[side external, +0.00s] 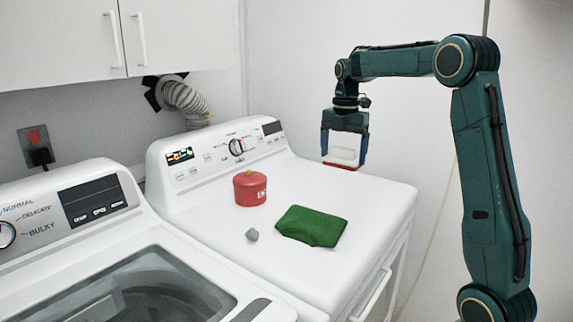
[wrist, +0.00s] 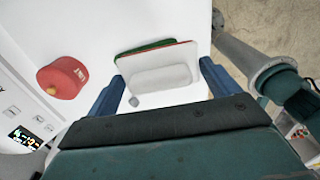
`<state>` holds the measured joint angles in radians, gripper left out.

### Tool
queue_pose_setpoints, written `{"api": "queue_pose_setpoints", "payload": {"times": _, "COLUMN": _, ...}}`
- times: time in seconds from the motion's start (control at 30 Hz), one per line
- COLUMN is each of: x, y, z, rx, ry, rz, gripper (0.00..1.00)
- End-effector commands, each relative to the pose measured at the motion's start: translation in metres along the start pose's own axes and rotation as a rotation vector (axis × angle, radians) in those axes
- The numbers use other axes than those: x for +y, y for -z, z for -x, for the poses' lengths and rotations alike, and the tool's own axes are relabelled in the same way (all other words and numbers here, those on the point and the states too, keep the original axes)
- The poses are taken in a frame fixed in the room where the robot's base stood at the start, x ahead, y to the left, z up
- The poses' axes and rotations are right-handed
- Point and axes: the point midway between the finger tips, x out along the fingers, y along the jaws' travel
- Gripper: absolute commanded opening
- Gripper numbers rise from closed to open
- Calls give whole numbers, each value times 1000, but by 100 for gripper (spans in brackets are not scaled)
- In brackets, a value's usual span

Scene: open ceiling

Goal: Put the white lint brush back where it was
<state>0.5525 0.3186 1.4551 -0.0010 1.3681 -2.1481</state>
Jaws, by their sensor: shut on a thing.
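The white lint brush (side external: 344,149) has a white body and a red lower edge. My gripper (side external: 343,156) is shut on it, with one blue finger on each side, and holds it roughly upright over the back right of the white dryer top (side external: 370,190). I cannot tell whether its lower edge is clear of the surface. In the wrist view the brush (wrist: 160,72) sits between the blue fingers of my gripper (wrist: 163,82), with its red edge away from the camera.
A folded green cloth (side external: 311,226) lies on the dryer's front, with a small grey lump (side external: 252,234) left of it. A red lidded tin (side external: 250,188) stands near the control panel (side external: 225,150). A washer (side external: 120,240) adjoins on the left. The dryer's right side is clear.

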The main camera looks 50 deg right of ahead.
Motion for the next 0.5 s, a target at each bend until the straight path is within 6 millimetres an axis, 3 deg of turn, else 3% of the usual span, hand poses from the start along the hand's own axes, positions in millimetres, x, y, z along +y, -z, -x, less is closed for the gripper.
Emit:
{"api": "queue_pose_setpoints", "payload": {"times": 0.03, "x": -6, "y": -13, "z": 6, "rx": -2, "ry": -3, "rz": -12, "gripper": 69}}
{"api": "queue_pose_setpoints", "payload": {"times": 0.2, "x": -21, "y": -40, "z": 21, "rx": -1, "ry": -2, "rz": -23, "gripper": 69}}
{"api": "queue_pose_setpoints", "payload": {"times": 0.5, "x": -30, "y": -53, "z": 29, "rx": 0, "ry": 0, "rz": -26, "gripper": 69}}
